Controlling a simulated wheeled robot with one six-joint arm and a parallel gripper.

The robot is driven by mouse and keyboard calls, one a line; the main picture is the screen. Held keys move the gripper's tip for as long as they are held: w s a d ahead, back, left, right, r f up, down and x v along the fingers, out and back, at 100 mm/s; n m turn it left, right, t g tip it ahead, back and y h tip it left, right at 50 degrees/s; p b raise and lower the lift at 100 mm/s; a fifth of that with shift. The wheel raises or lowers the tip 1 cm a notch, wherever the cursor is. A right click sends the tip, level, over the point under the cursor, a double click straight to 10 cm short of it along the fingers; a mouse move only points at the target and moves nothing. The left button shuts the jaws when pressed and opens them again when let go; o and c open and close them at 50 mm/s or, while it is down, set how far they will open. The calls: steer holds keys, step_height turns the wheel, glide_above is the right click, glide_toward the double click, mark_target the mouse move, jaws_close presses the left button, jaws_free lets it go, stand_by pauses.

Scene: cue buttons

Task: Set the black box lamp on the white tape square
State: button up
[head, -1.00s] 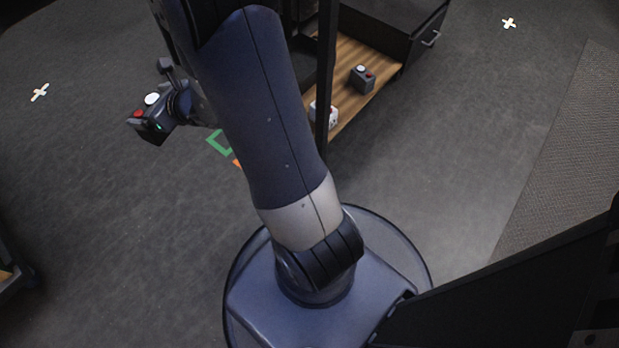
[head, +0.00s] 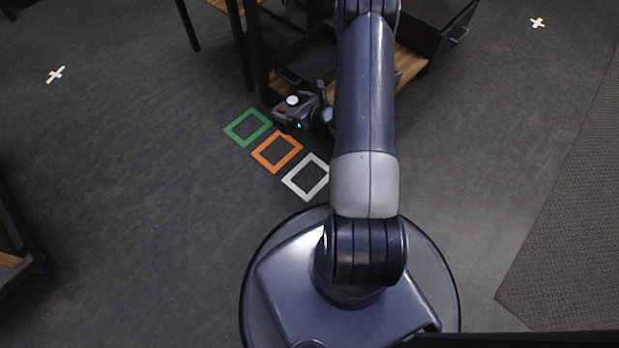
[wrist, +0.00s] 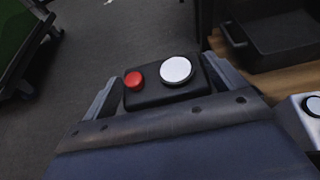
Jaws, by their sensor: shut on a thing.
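My gripper (head: 314,107) is shut on the black box lamp (head: 290,115), which has a white dome and a red button on top and a small green light on its side. In the wrist view the black box lamp (wrist: 156,93) sits between my two fingers (wrist: 165,88). It is held in the air, its top facing up. The white tape square (head: 290,181) lies on the floor, lower right in the row of squares, with its right corner close to my arm. The lamp appears above and beyond the orange square, apart from the white one.
Green (head: 235,136) and orange (head: 263,158) tape squares lie beside the white one. A dark shelf unit with a wooden board (head: 258,84) and a black tray stands behind. A white box (wrist: 301,119) shows at right in the wrist view.

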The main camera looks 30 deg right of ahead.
steer(key=s+d+f+b, duration=0.1)
steer(key=s+f+b, duration=0.1)
steer(key=f, duration=0.7)
steer(key=s+f+b, duration=0.2)
steer(key=s+f, duration=0.1)
steer(key=f, duration=0.6)
steer(key=s+d+f+b, duration=0.1)
steer(key=s+f+b, duration=0.1)
steer(key=f, duration=0.7)
steer(key=shift+s+d+f, duration=0.15)
steer(key=shift+s+d, duration=0.2)
steer(key=shift+s, duration=0.05)
steer(key=shift+f, duration=0.15)
steer(key=o, duration=1.5)
